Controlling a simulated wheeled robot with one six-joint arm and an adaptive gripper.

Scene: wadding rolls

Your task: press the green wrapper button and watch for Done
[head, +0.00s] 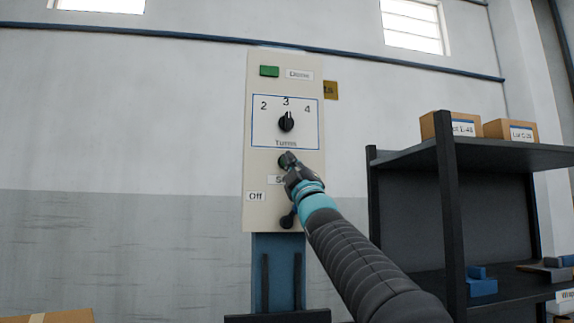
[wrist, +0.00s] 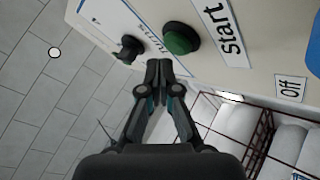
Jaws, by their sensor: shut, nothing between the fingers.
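The pale control panel (head: 258,150) stands on a blue post. The round green button (wrist: 181,38) beside the "Start" label (wrist: 225,32) shows clearly in the wrist view. In the head view my gripper mostly hides this button (head: 282,162). In the wrist view the gripper tips (wrist: 159,64) appear just beside the button, with no clear contact.
The Turns dial (head: 286,122) points at 3. A dark switch (head: 287,219) sits low on the panel near the "Off" label (head: 255,196). A dark shelf (head: 450,160) with cartons stands at right. White rolls (wrist: 232,125) in a rack show in the wrist view.

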